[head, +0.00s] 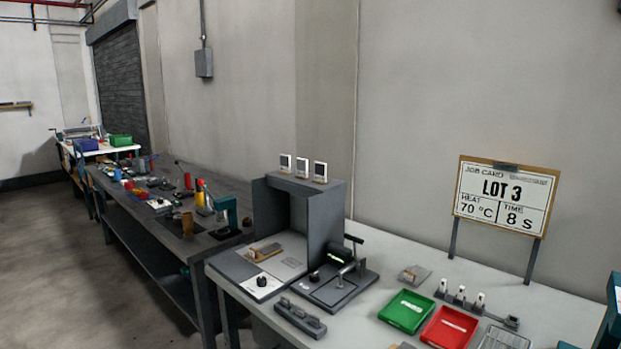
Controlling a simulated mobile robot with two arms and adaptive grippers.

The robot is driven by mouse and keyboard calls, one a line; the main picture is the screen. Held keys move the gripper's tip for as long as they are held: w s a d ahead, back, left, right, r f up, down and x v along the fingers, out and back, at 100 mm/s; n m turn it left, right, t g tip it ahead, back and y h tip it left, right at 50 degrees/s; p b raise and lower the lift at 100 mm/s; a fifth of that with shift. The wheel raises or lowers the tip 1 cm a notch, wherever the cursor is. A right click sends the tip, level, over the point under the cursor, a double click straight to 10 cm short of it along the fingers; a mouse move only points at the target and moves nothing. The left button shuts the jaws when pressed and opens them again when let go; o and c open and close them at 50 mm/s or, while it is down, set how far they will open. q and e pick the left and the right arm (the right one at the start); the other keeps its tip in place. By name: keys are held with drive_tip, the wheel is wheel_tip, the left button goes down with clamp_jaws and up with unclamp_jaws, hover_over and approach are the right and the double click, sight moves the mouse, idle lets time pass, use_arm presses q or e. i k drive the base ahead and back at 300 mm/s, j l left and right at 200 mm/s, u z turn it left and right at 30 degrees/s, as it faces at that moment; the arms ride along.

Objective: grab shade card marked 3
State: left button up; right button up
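Three small upright cards with white borders stand in a row on top of a grey open-sided booth (326,222): a left card (285,163), a middle card (302,167) and a right card (320,171). Several small white-topped pieces (461,294) also stand in a dark rack (468,305) on the light table. Any marks on the cards or pieces are too small to read, so I cannot tell which is marked 3. Neither of my grippers is in view.
A green tray (406,311) and a red tray (449,328) lie at the front of the light table (375,270). A press-like device (338,285) stands by the booth. A job card sign (503,196) reads LOT 3. A cluttered dark bench (225,248) extends left; floor (60,270) beside it is clear.

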sight(320, 168)
drive_tip(key=z, duration=0.5)
drive_tip(key=i+j+z, duration=0.15)
drive_tip(key=z, duration=0.2)
drive_tip(key=i+j+z, duration=0.1)
drive_tip(key=j+z, duration=0.65)
drive_tip(key=i+l, duration=0.05)
